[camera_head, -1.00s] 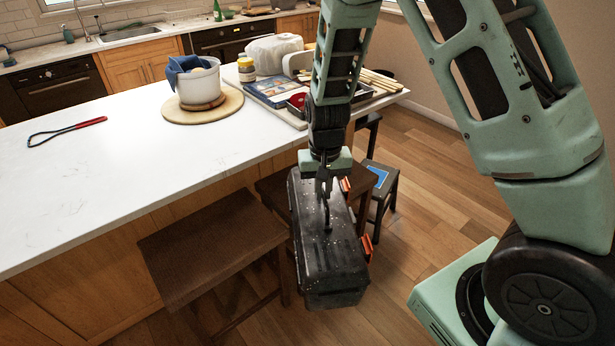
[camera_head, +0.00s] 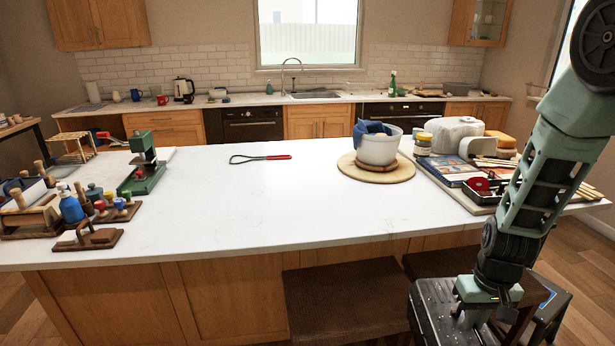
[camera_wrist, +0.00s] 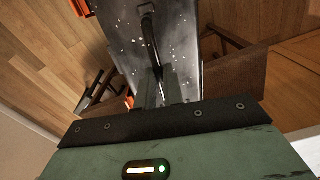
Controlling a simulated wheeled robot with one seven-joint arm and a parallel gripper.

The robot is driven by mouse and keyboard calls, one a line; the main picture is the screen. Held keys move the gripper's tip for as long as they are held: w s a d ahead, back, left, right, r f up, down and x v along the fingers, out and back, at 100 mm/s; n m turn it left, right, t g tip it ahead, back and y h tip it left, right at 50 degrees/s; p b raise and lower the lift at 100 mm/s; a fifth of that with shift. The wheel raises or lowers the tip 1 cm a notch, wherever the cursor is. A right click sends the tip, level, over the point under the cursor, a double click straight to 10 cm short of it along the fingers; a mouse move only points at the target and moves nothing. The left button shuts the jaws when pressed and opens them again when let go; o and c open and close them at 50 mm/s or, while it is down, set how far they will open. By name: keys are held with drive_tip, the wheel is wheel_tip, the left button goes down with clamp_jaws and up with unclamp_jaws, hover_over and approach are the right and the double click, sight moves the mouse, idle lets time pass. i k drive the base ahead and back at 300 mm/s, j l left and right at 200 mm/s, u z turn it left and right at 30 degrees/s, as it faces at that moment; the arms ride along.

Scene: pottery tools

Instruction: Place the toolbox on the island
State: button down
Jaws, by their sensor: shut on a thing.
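The toolbox (camera_head: 431,312) is dark grey with pale specks and hangs from my gripper (camera_head: 492,303) at the lower right of the head view. My gripper is shut on its top handle. In the wrist view the toolbox (camera_wrist: 188,75) shows below the jaws, with its black handle (camera_wrist: 150,38) and an orange latch at its left side. The island (camera_head: 255,205) has a white top and wooden sides. The toolbox is in front of the island's near edge and below its top. Its lower part is cut off in the head view.
A brown stool (camera_head: 345,300) stands at the island's front, another beside the toolbox. On the top are a white pot (camera_head: 378,150) on a round board, a red-handled loop tool (camera_head: 262,158), books and tools at right, and a tool rack at left. The near middle is clear.

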sight(243, 186)
drive_tip(key=j, duration=0.85)
drive_tip(key=k+j, duration=0.1)
drive_tip(key=j, duration=0.75)
